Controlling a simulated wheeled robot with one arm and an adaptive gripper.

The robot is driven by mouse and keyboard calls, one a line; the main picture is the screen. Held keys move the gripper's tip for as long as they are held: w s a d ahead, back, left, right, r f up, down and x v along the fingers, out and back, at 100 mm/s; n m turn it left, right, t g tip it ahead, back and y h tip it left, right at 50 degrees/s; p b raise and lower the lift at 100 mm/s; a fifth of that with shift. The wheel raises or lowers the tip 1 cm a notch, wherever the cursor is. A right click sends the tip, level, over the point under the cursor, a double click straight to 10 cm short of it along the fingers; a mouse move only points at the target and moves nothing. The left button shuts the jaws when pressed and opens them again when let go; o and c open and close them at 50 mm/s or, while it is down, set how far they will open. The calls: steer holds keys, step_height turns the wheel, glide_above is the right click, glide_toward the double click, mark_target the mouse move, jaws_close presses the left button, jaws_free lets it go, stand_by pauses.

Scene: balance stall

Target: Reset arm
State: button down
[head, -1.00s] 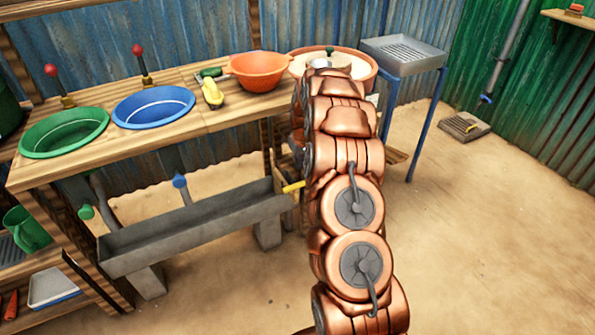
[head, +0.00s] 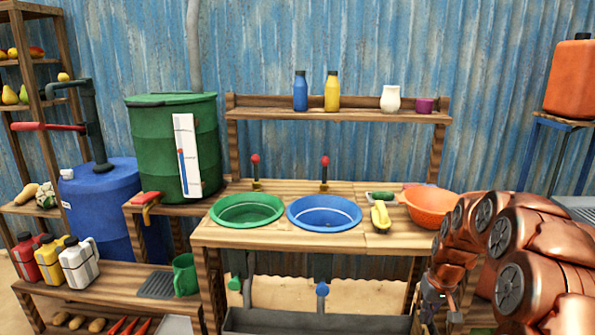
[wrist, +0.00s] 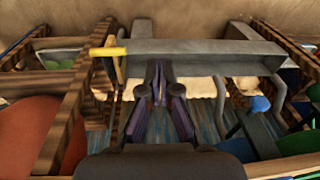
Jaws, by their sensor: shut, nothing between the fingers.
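My copper-coloured arm is folded at the right edge of the head view. My gripper (head: 441,303) hangs down at its end, in front of the right end of the wooden counter (head: 385,242). In the wrist view my gripper (wrist: 160,72) shows two dark fingers with their tips close together. It is shut and empty. Past the fingertips is a long grey trough (wrist: 200,56) with a yellow handle (wrist: 108,51) at its left end.
The counter bears a green basin (head: 247,211), a blue basin (head: 324,213), a yellow-handled tool (head: 380,216) and an orange bowl (head: 431,208) close to my arm. A shelf (head: 290,114) with bottles stands behind. A green barrel (head: 150,145) stands to the left.

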steer(key=s+a+r+g, duration=0.1)
steer(key=s+a+r, duration=0.4)
steer(key=s, duration=0.4)
steer(key=s+a+r+g, duration=0.1)
steer(key=s+a+r, duration=0.1)
steer(key=s+a, duration=0.65)
steer(key=s+g, duration=0.2)
steer(key=s, duration=1.9)
step_height(320, 180, up, 20)
steer(key=a+t+p, duration=0.1)
steer(key=p, duration=1.7)
steer(key=shift+w+h, duration=0.25)
steer(key=shift+h, duration=0.15)
steer(key=shift+f, duration=0.1)
